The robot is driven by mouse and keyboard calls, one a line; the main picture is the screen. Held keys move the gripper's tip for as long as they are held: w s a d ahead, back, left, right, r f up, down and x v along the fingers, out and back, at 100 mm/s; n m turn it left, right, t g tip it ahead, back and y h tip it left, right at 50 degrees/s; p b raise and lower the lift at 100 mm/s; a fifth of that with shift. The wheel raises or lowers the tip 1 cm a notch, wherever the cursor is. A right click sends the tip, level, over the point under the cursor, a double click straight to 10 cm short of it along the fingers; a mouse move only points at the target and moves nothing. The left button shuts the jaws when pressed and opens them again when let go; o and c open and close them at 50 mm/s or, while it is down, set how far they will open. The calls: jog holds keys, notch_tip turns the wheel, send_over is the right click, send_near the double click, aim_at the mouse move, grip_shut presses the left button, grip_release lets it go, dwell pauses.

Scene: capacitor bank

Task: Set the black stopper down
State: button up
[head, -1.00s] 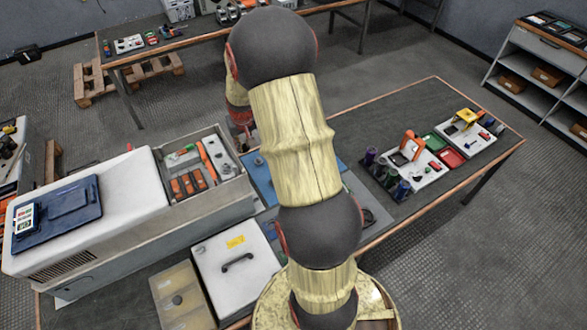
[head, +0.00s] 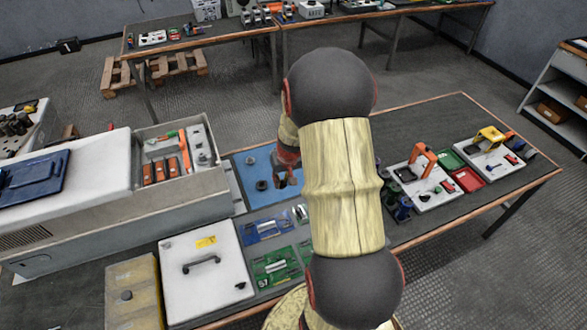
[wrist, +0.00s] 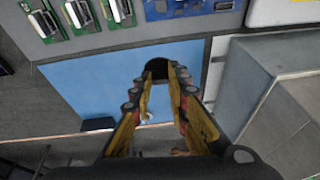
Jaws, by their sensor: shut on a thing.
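The black stopper (wrist: 156,68) is a dark rounded piece between my fingertips in the wrist view. My gripper (wrist: 160,76) is shut on it, above the blue mat (wrist: 75,85). In the head view my gripper (head: 286,182) hangs over the right part of the blue mat (head: 245,165), left of my arm. The stopper is not clear there. Whether it touches the mat I cannot tell.
A small dark round part (head: 261,185) is on the mat. The grey cabinet (head: 180,190) with an open bay adjoins its left. Green and blue boards (head: 275,267) and a white lidded box (head: 205,268) are in front. Orange and yellow fixtures (head: 423,165) stand right.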

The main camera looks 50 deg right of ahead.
jog(key=shift+w+d+f, duration=0.1)
jog(key=shift+w+f, duration=0.05)
jog(key=shift+w, duration=0.15)
jog(key=w+d+f+b, duration=0.1)
jog(key=w+d+f, duration=0.1)
jog(key=d+f, duration=0.1)
jog(key=w+d+f+b, duration=0.1)
jog(key=w+d+f, duration=0.2)
jog(key=d, duration=0.1)
jog(key=w+d+f+b, duration=0.1)
jog(key=w+d+f, duration=0.1)
jog(key=d+f, duration=0.1)
jog(key=shift+w+d+f, duration=0.1)
jog(key=shift+w+d, duration=0.2)
jog(key=shift+d, duration=0.05)
jog(key=shift+w+d+f, duration=0.1)
jog(key=shift+f, duration=0.15)
jog(key=shift+f+b, duration=0.8)
jog(key=shift+f, duration=0.7)
jog(key=shift+f, duration=0.15)
jog(key=o, duration=0.8)
jog(key=shift+o, duration=0.2)
